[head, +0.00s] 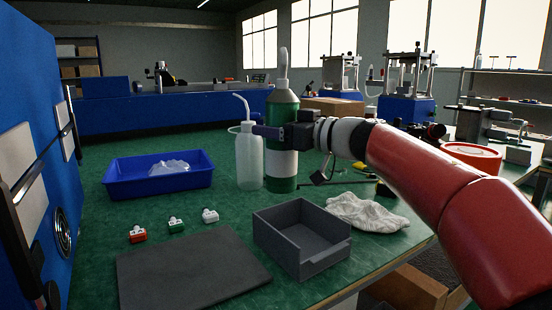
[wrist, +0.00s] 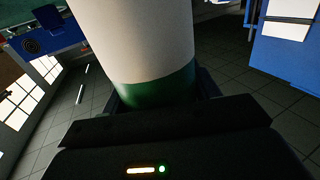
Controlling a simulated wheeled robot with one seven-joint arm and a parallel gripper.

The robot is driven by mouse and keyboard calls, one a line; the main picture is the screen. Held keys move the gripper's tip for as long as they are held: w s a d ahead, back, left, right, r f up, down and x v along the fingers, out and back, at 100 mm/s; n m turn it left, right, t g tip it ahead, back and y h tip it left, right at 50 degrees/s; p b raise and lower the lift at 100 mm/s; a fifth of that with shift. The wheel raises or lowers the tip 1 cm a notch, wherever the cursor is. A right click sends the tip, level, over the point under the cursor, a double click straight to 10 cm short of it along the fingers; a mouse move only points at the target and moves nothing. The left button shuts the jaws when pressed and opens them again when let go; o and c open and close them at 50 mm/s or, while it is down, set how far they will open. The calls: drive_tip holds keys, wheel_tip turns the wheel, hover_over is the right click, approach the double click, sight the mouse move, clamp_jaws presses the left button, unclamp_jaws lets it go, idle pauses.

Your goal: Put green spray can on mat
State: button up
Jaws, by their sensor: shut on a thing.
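The green spray can (head: 283,112) has a white label band and a pale nozzle on top. It is upright at the middle of the green bench. My gripper (head: 270,132) is shut on its upper body, reaching in from the right. In the wrist view the can (wrist: 145,45) fills the space between the fingers (wrist: 160,95), showing its white band and green part. I cannot tell whether its base touches the bench. The dark grey mat (head: 190,270) lies flat and empty at the front left of the bench.
A white squeeze bottle (head: 249,165) stands close to the can's left. A grey open bin (head: 302,240) and a crumpled cloth (head: 367,212) lie in front.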

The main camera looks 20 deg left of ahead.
sight(278, 148)
drive_tip(key=shift+f+b, duration=1)
drive_tip(key=shift+f, duration=1.15)
drive_tip(key=o, duration=1.3)
drive_tip(key=shift+d, duration=0.25)
drive_tip(key=v, duration=1.1)
drive_tip(key=shift+d+p, duration=0.2)
drive_tip(key=shift+p, duration=0.1)
drive_tip(key=shift+s, duration=0.1)
